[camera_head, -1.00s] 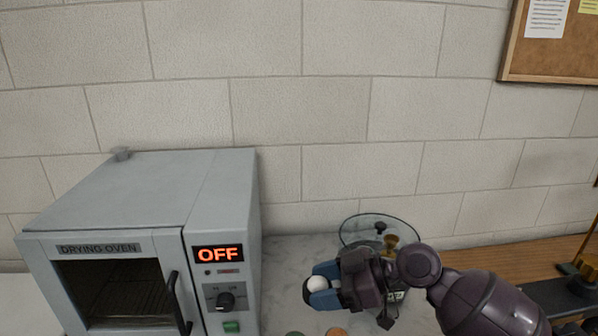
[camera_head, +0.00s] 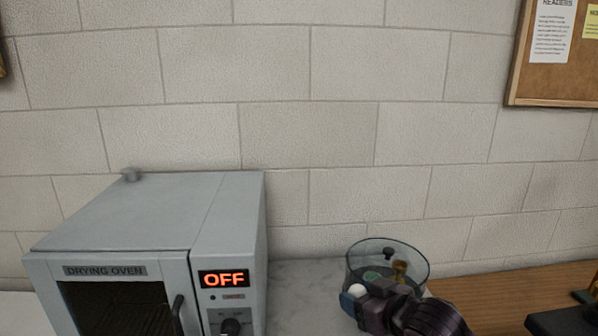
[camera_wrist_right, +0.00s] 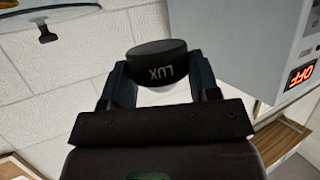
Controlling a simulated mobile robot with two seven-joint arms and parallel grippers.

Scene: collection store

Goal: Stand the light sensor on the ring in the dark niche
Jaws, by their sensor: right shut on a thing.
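The light sensor shows in the right wrist view as a short black cylinder (camera_wrist_right: 158,62) marked LUX, with a white dome partly visible below it. In the head view only its white dome (camera_head: 357,290) stands out. My right gripper (camera_head: 353,300) is shut on the sensor, in front of the glass vessel and right of the oven. In the wrist view my right gripper's fingers (camera_wrist_right: 160,82) press it from both sides. I see neither the dark niche nor the ring. My left gripper is out of view.
A grey drying oven (camera_head: 150,215) reading OFF stands at the left. A round glass vessel (camera_head: 414,277) holding small items stands on the pale counter (camera_head: 300,278), close behind my right gripper. The block wall (camera_head: 300,130) is behind; a corkboard (camera_head: 563,80) hangs upper right.

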